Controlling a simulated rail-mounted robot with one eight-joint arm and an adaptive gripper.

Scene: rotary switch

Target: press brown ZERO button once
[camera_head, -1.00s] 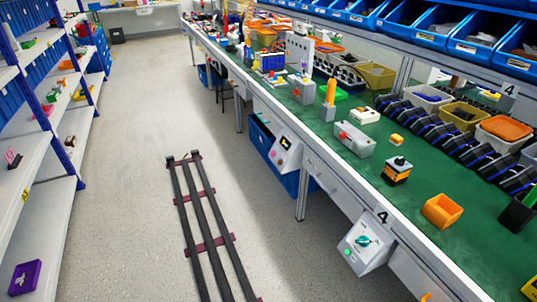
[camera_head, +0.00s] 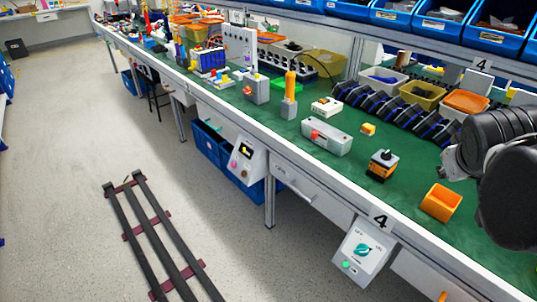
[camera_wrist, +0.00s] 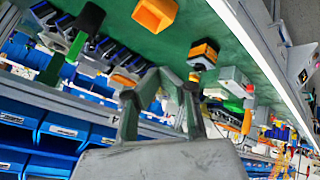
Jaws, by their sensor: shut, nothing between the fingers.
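I cannot pick out a brown button marked ZERO for certain; labels are too small to read. A grey box (camera_head: 358,257) with a teal rotary knob and a small green button hangs on the bench's front edge in the head view. A second grey box (camera_head: 243,162) with small round buttons hangs farther along. An orange and black rotary switch (camera_head: 381,165) with a black knob stands on the green bench top and also shows in the wrist view (camera_wrist: 204,53). My gripper (camera_wrist: 160,74) is shut and empty, with its fingertips apart from the things on the bench.
An orange bin (camera_head: 441,204) lies near the bench's front edge. A grey box with a red button (camera_head: 326,137) and a cream box (camera_head: 327,107) stand farther along. Blue bins (camera_head: 470,27) line the shelf above. Part of my dark arm covers the bench's right end.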

